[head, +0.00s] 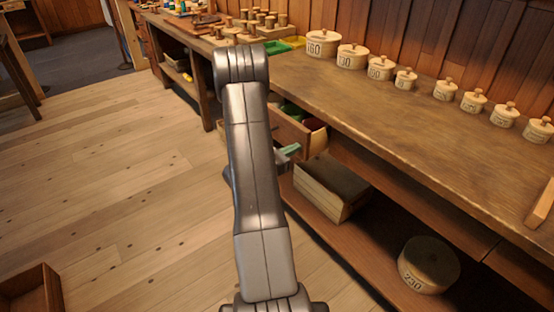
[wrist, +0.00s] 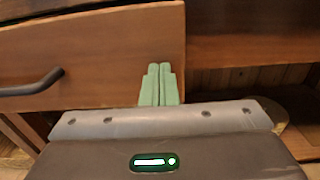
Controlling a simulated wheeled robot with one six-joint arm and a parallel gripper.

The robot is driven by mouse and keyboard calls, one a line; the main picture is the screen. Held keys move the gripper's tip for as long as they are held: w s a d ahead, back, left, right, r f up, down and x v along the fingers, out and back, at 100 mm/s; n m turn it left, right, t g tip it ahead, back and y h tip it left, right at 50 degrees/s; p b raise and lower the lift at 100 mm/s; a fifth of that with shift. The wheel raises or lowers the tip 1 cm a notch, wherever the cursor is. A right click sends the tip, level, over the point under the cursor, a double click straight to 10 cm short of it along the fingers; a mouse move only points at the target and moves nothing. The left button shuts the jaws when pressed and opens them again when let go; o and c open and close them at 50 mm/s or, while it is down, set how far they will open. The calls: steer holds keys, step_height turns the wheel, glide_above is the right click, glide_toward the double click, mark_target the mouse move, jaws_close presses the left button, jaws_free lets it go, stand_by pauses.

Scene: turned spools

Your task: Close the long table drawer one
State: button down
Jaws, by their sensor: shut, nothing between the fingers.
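The wooden drawer (head: 288,132) of the long table (head: 400,110) stands open, with green and reddish things showing inside it. My arm hides part of it in the head view. In the wrist view the drawer front (wrist: 110,60) fills the upper left, with a dark bar handle (wrist: 32,84) at its left. My gripper (wrist: 160,70) has pale green fingers, shut together and empty. They are at the drawer front near its right edge; I cannot tell whether they touch it. In the head view my gripper (head: 290,150) shows just beside the drawer.
Several numbered round lidded wooden pots (head: 380,67) stand on the table top. Below, a box-like block (head: 331,187) and a round piece marked 230 (head: 428,264) sit on the lower shelf. A wooden crate (head: 32,292) is at the lower left. The plank floor (head: 120,170) is largely clear.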

mark_target(317, 136)
steer(key=b+x, duration=0.2)
steer(key=x, duration=0.8)
steer(key=shift+w+d, duration=0.15)
steer(key=shift+d, duration=0.15)
steer(key=shift+w+d+r, duration=0.15)
steer(key=shift+w, duration=0.05)
steer(key=shift+r, duration=0.1)
